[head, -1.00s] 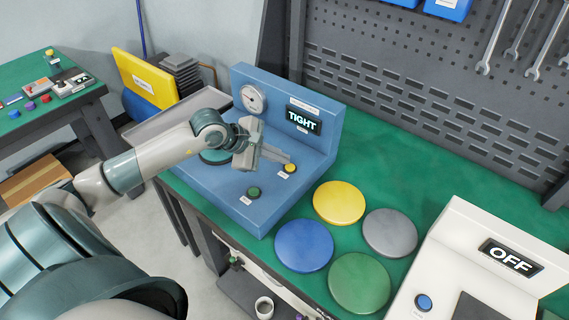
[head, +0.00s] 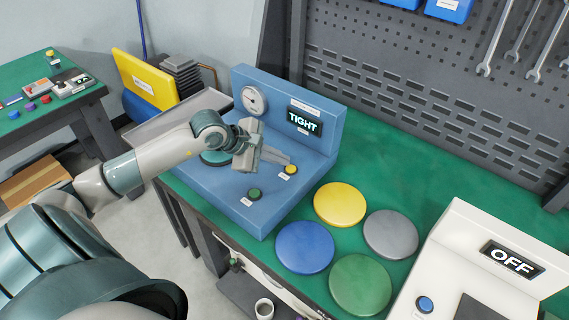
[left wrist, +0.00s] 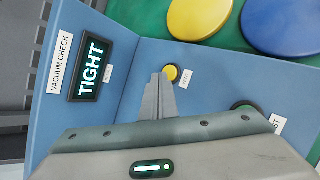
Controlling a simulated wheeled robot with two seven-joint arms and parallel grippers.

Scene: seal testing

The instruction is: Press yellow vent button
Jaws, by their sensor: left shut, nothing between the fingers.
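The blue vacuum check station (head: 215,185) stands at the left end of the green bench, its display (head: 303,121) reading TIGHT. The small round yellow vent button (head: 291,169) sits on its deck near the back wall and shows in the left wrist view (left wrist: 171,72), beside a VENT label. My left gripper (head: 287,161) is shut and empty, with its fingertips (left wrist: 160,77) right beside the button. I cannot tell whether they touch it. A green button (head: 254,193) on the deck's front is partly hidden by my gripper in the wrist view. My right gripper is out of view.
A gauge (head: 253,100) is on the station's back wall. Yellow (head: 340,204), blue (head: 304,247), grey (head: 391,233) and green (head: 361,285) discs lie right of the station. A white device (head: 480,265) reading OFF stands at the right. The bench behind the discs is clear.

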